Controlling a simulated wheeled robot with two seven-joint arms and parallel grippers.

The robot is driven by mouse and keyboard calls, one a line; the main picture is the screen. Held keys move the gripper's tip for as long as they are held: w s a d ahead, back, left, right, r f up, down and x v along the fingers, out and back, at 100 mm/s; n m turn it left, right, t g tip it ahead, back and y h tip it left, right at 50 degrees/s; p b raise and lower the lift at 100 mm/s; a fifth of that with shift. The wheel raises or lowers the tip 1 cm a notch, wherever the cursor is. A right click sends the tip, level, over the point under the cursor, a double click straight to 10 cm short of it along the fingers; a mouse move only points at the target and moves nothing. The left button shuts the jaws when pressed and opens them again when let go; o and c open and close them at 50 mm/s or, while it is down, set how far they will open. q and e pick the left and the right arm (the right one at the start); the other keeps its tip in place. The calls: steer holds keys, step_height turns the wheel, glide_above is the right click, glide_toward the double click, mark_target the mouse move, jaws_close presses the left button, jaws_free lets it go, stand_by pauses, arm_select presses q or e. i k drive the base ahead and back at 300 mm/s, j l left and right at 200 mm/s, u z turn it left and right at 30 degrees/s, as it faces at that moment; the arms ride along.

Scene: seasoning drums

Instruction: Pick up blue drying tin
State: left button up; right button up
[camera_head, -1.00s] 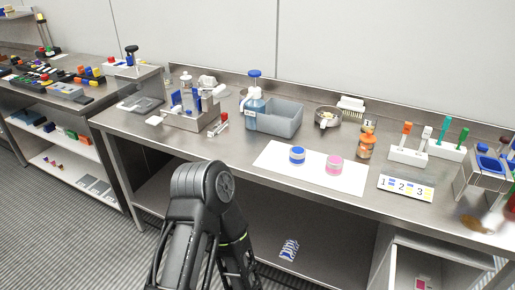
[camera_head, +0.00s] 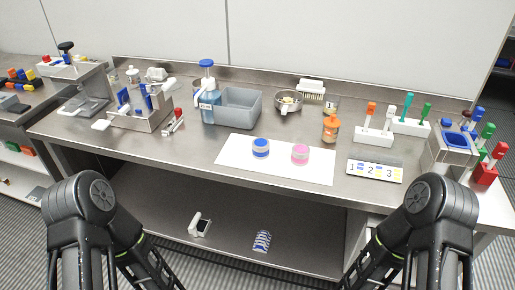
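The blue drying tin (camera_head: 261,148) is a small round tin with a blue top and a pale band. It stands upright on the left half of a white mat (camera_head: 232,158) on the steel table. A similar pink tin (camera_head: 300,154) stands to its right on the same mat, apart from it. Both of my arms show at the bottom of the view, left and right, below the table's front edge. Neither gripper's fingertips can be seen. Nothing touches the blue tin.
Behind the mat are a grey bin (camera_head: 238,107), a blue pump bottle (camera_head: 208,95) and a metal bowl (camera_head: 288,103). An orange-capped jar (camera_head: 330,128) and a numbered card (camera_head: 374,170) are to the right. The table front around the mat is clear.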

mark_target(260, 146)
steer(key=i+j, duration=0.15)
steer(key=j, duration=0.2)
steer(key=i+j, duration=0.15)
steer(key=j, duration=0.15)
steer(key=i+j, duration=0.1)
steer(key=j, duration=0.25)
steer(key=i+j, duration=0.15)
steer(key=j, duration=0.2)
steer(key=i+j, duration=0.15)
steer(key=j, duration=0.2)
steer(key=j+z, duration=0.15)
steer(key=z, duration=2.15)
steer(key=i+j, duration=0.05)
